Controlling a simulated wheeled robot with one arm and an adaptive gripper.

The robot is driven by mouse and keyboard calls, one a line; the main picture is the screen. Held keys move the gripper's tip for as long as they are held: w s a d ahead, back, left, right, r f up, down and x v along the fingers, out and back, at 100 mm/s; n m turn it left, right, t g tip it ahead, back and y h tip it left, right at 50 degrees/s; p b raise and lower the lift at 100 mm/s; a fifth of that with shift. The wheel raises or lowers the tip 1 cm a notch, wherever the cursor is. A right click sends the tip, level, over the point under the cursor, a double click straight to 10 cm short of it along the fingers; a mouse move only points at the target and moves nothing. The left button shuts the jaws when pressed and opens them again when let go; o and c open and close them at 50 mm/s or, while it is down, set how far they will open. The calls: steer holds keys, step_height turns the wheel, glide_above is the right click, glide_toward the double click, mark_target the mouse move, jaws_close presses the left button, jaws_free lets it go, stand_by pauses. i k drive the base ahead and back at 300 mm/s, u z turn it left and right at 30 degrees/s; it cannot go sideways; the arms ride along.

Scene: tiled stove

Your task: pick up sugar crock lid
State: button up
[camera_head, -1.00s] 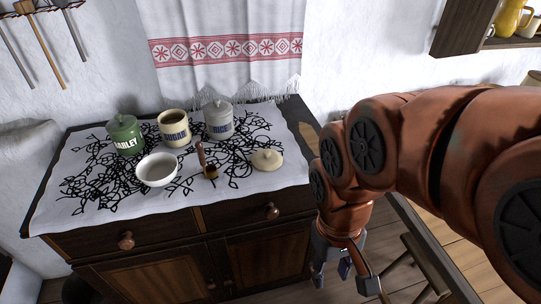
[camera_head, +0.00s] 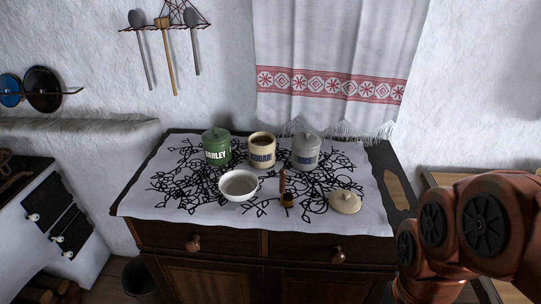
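The sugar crock (camera_head: 262,150) is cream with a dark SUGAR label. It stands open, without a lid, between the green barley crock and the grey crock at the back of the cabinet top. A cream lid with a small knob, the sugar crock lid (camera_head: 345,202), lies on the cloth at the front right of the cabinet. My arm reaches in from the lower right, to the right of the lid and apart from it. My gripper is below the picture's edge and does not show.
A green barley crock (camera_head: 216,147), a lidded grey crock (camera_head: 306,151), a white bowl (camera_head: 238,185) and a wooden-handled scoop (camera_head: 284,188) share the patterned cloth (camera_head: 150,207). Cabinet knobs stick out in front. A white stove (camera_head: 95,215) stands at the left.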

mark_target(343, 202)
steer(key=u, duration=0.05)
steer(key=k, duration=0.5)
steer(key=u, duration=2)
steer(key=i, duration=1.6)
steer(key=z, duration=2.25)
